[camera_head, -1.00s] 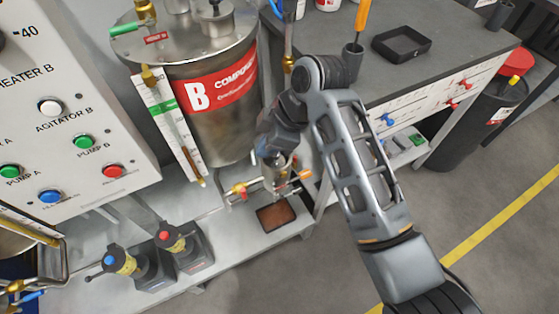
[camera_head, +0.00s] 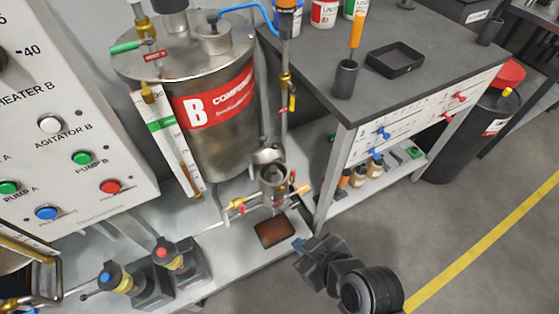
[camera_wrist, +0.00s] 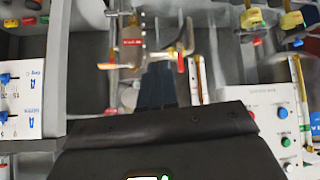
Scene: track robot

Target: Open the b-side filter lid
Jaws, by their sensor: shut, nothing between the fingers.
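The b-side filter (camera_head: 272,178) is a small metal cup on the piping below the tank marked B. In the head view its top looks open, with a dark inside. A round metal piece, seemingly its lid (camera_head: 267,154), stands tilted up behind the cup; its hinge is too small to make out. In the wrist view a metal body with a red label (camera_wrist: 132,42), seemingly the filter, lies beyond my fingers. My gripper (camera_wrist: 157,85) is shut and empty. In the head view my dark wrist is at the lower middle, right of the filter and apart from it.
A brown drip tray (camera_head: 274,232) lies below the filter. Red-handled valves (camera_head: 238,206) sit on the nearby pipes. Two pumps (camera_head: 175,258) stand at the lower left. A grey workbench (camera_head: 430,85) stands to the right. The floor at the lower right is clear.

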